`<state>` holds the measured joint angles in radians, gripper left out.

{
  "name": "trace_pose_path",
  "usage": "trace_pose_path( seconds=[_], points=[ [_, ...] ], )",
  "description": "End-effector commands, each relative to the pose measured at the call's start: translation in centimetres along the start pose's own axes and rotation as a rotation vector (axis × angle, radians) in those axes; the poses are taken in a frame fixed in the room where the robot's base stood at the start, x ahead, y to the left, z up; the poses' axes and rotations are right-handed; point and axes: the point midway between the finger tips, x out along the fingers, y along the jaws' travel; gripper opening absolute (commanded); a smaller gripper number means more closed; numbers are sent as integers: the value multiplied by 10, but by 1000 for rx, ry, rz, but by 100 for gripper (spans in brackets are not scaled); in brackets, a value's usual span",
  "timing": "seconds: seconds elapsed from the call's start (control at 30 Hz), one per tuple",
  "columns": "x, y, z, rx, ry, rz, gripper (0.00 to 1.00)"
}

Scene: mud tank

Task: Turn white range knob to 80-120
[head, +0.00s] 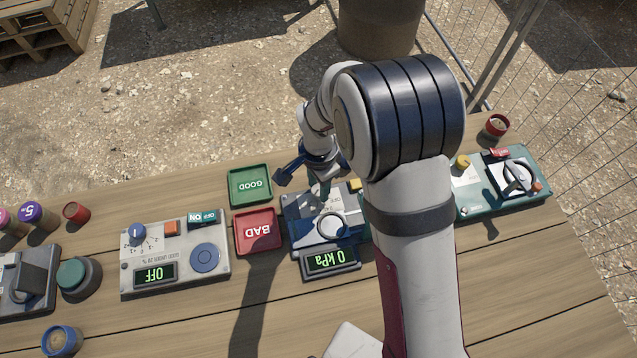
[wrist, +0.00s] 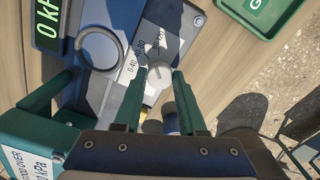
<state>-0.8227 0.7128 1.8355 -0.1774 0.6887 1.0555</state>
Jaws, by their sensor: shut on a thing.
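The white range knob (wrist: 160,75) is a small round knob on the grey pressure device (wrist: 115,15). My gripper (wrist: 159,88) is shut on the knob, one green finger on each side. In the head view my gripper (head: 320,187) reaches down to the far side of the device (head: 296,225), and I cannot make out the knob there. The device's display (head: 331,260) reads 0 kPa. I cannot tell which range the knob points to.
A green GOOD tray (head: 250,171) and a red BAD tray (head: 241,240) sit left of the device. Further left is a panel (head: 215,272) with an OFF display. A green device (head: 480,205) stands at right beyond my arm. The front table area is mostly clear.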

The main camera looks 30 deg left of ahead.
Motion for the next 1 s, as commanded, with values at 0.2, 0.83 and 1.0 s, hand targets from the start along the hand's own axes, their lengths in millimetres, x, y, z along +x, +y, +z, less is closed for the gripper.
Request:
trace_pose_path(
  seconds=[0.2,0.83,1.0],
  points=[
    [0,0,0,85,0,-1,0],
    [0,0,0,127,0,-1,0],
    [0,0,0,127,0,0,67]
  ],
)
